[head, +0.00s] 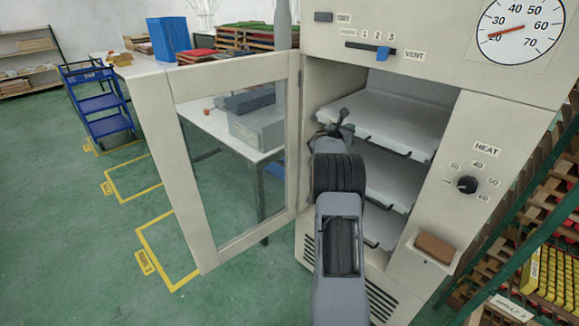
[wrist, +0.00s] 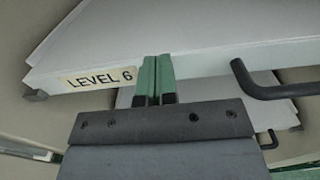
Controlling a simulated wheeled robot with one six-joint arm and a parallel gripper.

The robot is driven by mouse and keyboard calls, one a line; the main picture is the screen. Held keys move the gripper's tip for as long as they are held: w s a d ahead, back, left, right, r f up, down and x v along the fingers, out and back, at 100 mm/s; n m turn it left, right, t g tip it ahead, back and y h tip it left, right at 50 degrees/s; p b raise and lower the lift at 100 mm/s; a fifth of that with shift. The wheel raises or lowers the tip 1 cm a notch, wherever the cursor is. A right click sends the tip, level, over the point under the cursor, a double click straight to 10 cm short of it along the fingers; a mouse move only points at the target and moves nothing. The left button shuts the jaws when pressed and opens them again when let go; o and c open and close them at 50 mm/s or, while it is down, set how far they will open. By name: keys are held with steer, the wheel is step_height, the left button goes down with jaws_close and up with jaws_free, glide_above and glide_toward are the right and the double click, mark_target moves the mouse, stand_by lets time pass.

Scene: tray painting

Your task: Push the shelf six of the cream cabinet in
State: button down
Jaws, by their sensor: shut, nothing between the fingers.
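The cream cabinet (head: 520,120) stands with its glass door swung open to the left. Shelf six (head: 400,122) is the top white shelf seen inside. In the wrist view its front edge carries a "LEVEL 6" label (wrist: 98,78), and a dark bar handle (wrist: 262,85) is at the right. My gripper (wrist: 155,62) is shut and empty, with its green fingertips at the shelf's front edge, between label and handle. I cannot tell whether they touch it. In the head view my gripper (head: 338,118) is at the left front of this shelf.
Two lower shelves (head: 390,185) with dark handles sit below shelf six. The open glass door (head: 158,120) stands close on the left. A heat knob (head: 467,185) and a brown block (head: 435,247) are on the cabinet front at right.

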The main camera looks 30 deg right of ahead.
steer(key=shift+s+r, duration=0.1)
steer(key=shift+r, duration=0.2)
steer(key=b+v, duration=0.5)
steer(key=v, duration=0.9)
steer(key=s+a+f+m+g+y, duration=0.5)
steer(key=s+a+f+m+y, duration=0.2)
steer(key=s+f+m, duration=0.35)
steer(key=s+a+r+m+t+y+p, duration=0.1)
steer(key=s+a+m+y, duration=0.2)
steer(key=a, duration=0.6)
steer(key=s+a+r+m+t+y+p, duration=0.1)
steer(key=s+a+m+y, duration=0.2)
steer(key=a, duration=0.7)
steer(key=s+a+r+m+t+y+p, duration=0.1)
steer(key=s+a+m+y, duration=0.3)
steer(key=a, duration=0.5)
steer(key=shift+s+a+t+y, duration=0.15)
steer(key=shift+s+t+y, duration=0.15)
steer(key=shift+s+t, duration=0.55)
